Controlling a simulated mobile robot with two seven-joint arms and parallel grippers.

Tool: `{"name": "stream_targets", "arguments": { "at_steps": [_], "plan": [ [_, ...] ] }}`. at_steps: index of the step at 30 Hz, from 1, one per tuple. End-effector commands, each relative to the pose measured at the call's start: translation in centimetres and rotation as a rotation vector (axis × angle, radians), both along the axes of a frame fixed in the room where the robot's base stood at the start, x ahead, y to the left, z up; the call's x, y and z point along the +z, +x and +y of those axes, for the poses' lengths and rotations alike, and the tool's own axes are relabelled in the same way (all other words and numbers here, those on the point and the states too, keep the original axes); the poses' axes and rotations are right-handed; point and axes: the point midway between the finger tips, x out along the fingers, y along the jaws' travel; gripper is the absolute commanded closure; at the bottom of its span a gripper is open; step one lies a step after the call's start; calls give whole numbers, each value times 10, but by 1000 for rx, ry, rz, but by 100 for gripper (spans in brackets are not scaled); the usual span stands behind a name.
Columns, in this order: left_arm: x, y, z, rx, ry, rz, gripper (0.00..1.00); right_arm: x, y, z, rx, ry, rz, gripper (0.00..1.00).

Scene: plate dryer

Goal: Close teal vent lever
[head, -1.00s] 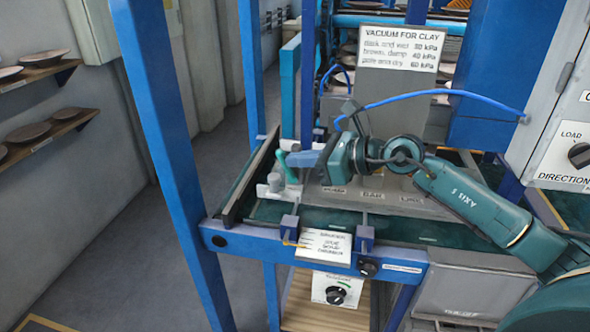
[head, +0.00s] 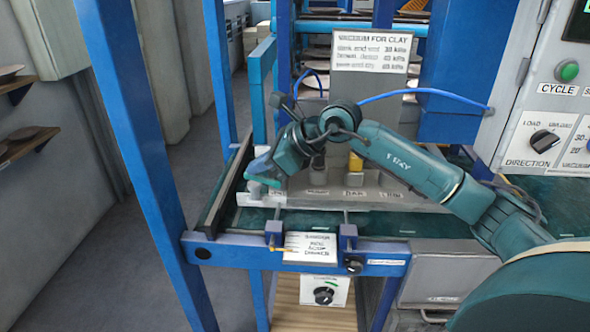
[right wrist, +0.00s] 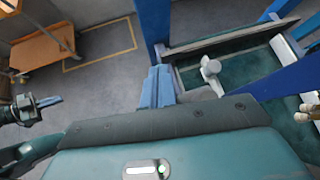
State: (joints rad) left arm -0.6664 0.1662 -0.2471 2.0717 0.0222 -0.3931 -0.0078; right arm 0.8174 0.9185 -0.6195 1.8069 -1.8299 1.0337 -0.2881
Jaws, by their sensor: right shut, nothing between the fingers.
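The teal vent lever (head: 266,174) sits at the left end of the row of white fittings on the plate dryer, beside the rail. It looks low and slanted, and my right wrist partly covers it. My right gripper (head: 262,164) is at the lever, its shut fingers mostly hidden in the head view; I cannot tell whether they touch it. In the right wrist view its blue fingers (right wrist: 158,88) are together and empty, left of a white fitting (right wrist: 211,75). My left gripper (right wrist: 48,103) shows small at the left of the right wrist view, its opening unclear.
A blue post (head: 130,150) stands left of the dryer. The front crossbar (head: 225,250) carries a label plate (head: 310,247). A grey sign block (head: 370,90) and a blue hose (head: 420,92) are behind my arm. Control panels stand at the right. The left floor is clear.

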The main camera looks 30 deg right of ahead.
Motion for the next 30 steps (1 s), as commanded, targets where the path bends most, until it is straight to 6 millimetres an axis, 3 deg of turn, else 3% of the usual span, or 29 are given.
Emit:
{"name": "stream_targets", "arguments": {
  "at_steps": [10,30],
  "plan": [
    [-2,2,-3,-7,-7,-15,100,-10,5,8,-1,0,3,100],
    [1,2,-6,-18,-10,-28,100,-11,6,9,-1,1,2,100]
  ]
}}
